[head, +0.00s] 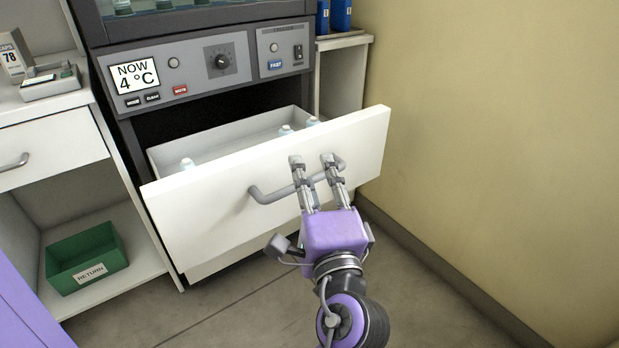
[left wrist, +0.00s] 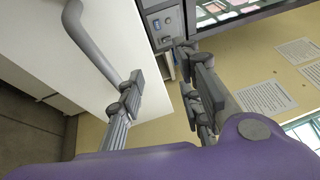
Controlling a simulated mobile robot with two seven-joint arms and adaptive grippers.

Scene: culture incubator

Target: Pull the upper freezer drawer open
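The upper freezer drawer (head: 215,215) stands pulled out below the control panel, with its white front tilted across the head view. In the left wrist view the handle runs up to one finger, and the gap between the fingertips (left wrist: 160,75) looks empty. Whether that finger touches the handle is unclear. My right gripper is not in view.
The control panel (head: 190,68) reads "NOW 4 °C". A green RETURN bin (head: 87,262) sits on a low shelf at left, under a closed white drawer (head: 55,150). A yellow wall (head: 490,130) bounds the right side. Open floor (head: 230,318) lies in front.

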